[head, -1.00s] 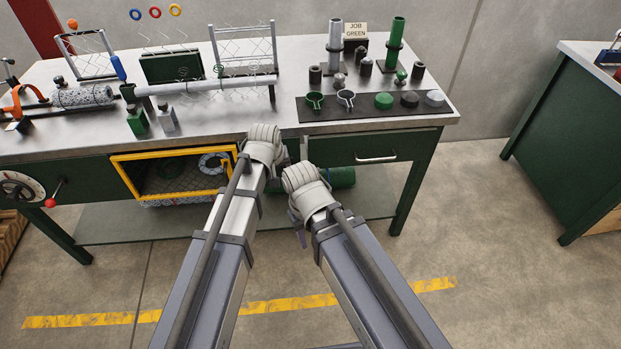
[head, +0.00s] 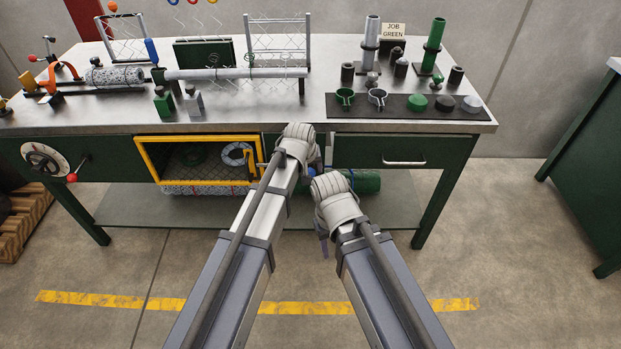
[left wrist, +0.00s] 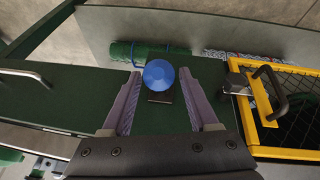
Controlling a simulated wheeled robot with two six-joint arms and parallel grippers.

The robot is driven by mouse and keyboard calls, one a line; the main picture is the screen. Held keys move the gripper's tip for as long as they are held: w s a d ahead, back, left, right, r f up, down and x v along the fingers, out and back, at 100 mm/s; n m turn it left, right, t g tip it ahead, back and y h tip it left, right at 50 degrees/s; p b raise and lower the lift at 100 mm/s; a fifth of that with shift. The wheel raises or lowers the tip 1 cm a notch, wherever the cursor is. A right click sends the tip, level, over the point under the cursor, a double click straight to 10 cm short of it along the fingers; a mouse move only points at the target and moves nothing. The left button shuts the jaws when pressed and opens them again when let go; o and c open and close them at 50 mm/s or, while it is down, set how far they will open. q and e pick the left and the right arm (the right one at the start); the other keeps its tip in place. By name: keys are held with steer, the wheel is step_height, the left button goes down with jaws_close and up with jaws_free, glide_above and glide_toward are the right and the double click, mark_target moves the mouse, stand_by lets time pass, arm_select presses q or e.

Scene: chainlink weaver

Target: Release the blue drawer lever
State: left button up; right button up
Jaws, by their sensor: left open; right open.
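The blue lever knob (left wrist: 159,75) is round and stands on a dark mount against the green bench front. In the left wrist view it lies between the two purple fingers of my left gripper (left wrist: 160,92). The fingers are open, with a visible gap on both sides of the knob. In the head view a small bit of blue knob (head: 311,169) shows beside my left gripper (head: 297,145), whose fingertips are hidden. My right gripper (head: 334,192) is lower and to the right, in front of the bench; it is open, its fingers mostly hidden. The green drawer (head: 380,152) looks shut.
A yellow-framed mesh door (head: 200,138) is left of my left gripper; its handle (left wrist: 270,97) is close to the right finger in the wrist view. A green roll (head: 365,182) lies under the drawer. The benchtop (head: 250,115) holds fixtures and parts. Floor in front is clear.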

arm_select(q)
steer(key=shift+b+x, duration=0.55)
steer(key=shift+x, duration=0.55)
steer(key=shift+r, duration=0.1)
steer(key=shift+c, duration=0.2)
jaws_close()
